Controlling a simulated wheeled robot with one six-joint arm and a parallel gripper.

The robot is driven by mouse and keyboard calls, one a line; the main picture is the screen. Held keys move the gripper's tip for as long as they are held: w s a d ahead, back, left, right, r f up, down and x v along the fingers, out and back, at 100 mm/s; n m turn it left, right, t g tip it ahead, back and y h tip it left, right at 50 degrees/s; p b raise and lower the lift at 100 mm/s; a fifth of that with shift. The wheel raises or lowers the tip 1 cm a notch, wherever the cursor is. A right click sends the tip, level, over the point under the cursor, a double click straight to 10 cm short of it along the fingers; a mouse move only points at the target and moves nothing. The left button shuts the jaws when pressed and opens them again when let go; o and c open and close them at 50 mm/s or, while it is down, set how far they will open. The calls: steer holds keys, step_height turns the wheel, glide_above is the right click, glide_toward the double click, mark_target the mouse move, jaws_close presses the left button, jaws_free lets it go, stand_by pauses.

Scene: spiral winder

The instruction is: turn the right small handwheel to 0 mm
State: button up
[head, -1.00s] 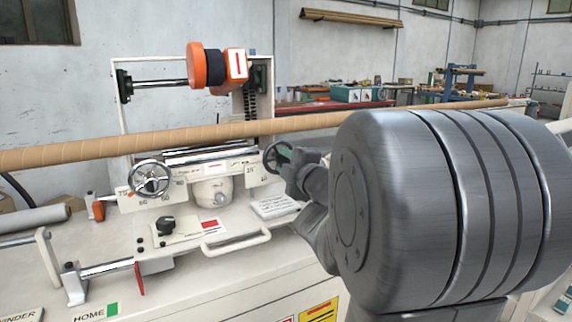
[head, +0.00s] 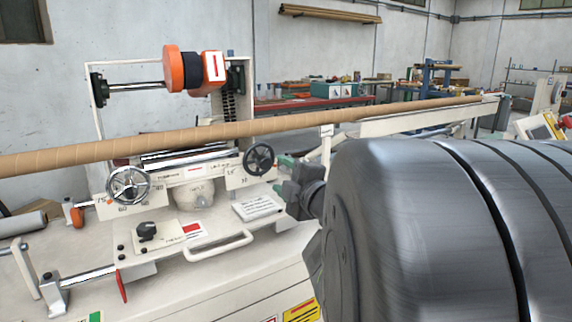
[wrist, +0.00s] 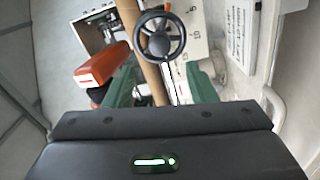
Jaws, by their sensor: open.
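The right small handwheel (head: 258,159) is a dark spoked wheel on the right white plate of the winder carriage. In the wrist view the handwheel (wrist: 160,36) lies ahead of my gripper (wrist: 162,88), between and beyond its two green fingers. The fingers are apart and empty, and no contact with the wheel shows. In the head view my gripper (head: 282,175) is just right of the wheel, partly hidden by my arm. Scale numbers show on the plate (head: 240,180) below the wheel, but I cannot read the setting.
A second handwheel (head: 128,186) sits on the left plate. A long brown tube (head: 220,133) runs across behind and above both wheels. A white handle (head: 218,246) and a label plate (head: 257,208) are in front.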

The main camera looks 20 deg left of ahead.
mark_target(265, 164)
steer(key=shift+p+v, duration=0.45)
steer(key=shift+v, duration=2.15)
steer(key=shift+w+a, duration=0.1)
steer(key=b+x, duration=0.3)
steer(key=x, duration=1)
steer(key=shift+w+a, duration=0.2)
steer(key=shift+a, duration=0.05)
